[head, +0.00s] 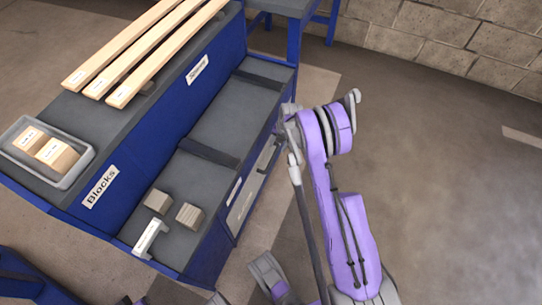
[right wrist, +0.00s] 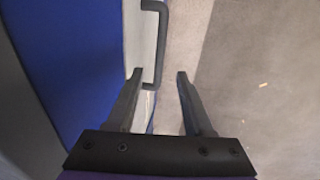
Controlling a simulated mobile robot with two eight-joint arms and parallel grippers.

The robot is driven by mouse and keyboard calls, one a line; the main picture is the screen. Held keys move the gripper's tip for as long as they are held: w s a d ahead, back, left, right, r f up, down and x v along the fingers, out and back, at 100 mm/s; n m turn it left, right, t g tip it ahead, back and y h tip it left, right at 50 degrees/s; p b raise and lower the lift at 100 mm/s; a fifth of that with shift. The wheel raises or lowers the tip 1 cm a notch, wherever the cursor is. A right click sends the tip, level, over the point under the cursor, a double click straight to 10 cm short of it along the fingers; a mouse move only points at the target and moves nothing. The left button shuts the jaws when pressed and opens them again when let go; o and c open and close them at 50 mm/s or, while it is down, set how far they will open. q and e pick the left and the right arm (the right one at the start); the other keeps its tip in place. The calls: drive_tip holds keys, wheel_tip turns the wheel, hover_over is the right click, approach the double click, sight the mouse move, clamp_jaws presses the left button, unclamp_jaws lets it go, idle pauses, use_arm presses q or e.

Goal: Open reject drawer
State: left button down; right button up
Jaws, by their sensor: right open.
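The reject drawer's pale front (head: 242,208) is in the side of the blue bench in the head view, with small lettering too blurred to read. It looks closed. In the right wrist view a dark bar handle (right wrist: 160,45) stands out from a pale front (right wrist: 138,40). My right gripper (right wrist: 160,74) is open and empty, its fingertips just short of the handle's near end. In the head view the right gripper (head: 283,130) is beside the bench, partly hidden by its own wrist. My left gripper is not in view.
The blue bench (head: 215,255) has a grey lower shelf with two small blocks (head: 174,208) and a white bracket-like piece (head: 150,238). A grey tray (head: 75,172) and long wooden slats (head: 130,50) lie on top. Open floor (head: 440,170) lies to the right.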

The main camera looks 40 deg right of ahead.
sight(273, 157)
drive_tip(key=f, duration=0.3)
drive_tip(key=w+f+b, duration=0.1)
drive_tip(key=f, duration=0.2)
drive_tip(key=a+f+b, duration=0.1)
drive_tip(key=f, duration=0.2)
drive_tip(key=shift+w+f, duration=0.3)
drive_tip(key=shift+w, duration=0.05)
clamp_jaws()
idle(0.9)
